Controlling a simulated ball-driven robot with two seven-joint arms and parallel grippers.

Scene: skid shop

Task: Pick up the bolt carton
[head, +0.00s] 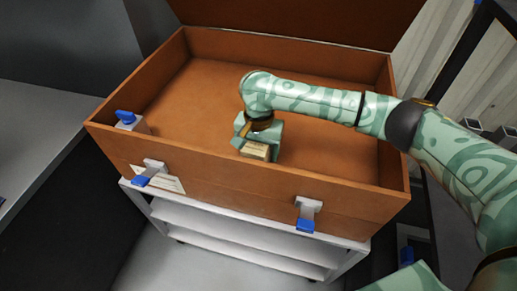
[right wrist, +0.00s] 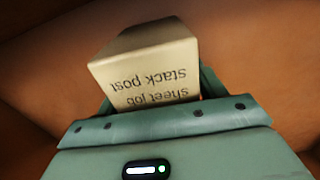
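A small beige carton (head: 255,150), which I take for the bolt carton, is just inside the front wall of the open brown wooden crate (head: 160,155). In the right wrist view the carton (right wrist: 150,72) shows dark printed words, upside down, reading "sheet job" and "stack post". My right gripper (head: 257,143) points down into the crate at the carton. Its fingers lie close against both sides of the carton and look shut on it. Whether the carton touches the crate floor is hidden by the front wall. My left gripper is not in view.
The crate has its lid (head: 300,18) raised at the back and blue-handled latches (head: 308,212) on its front. It stands on a white shelved cart (head: 240,240). A grey surface (head: 45,125) is at the left.

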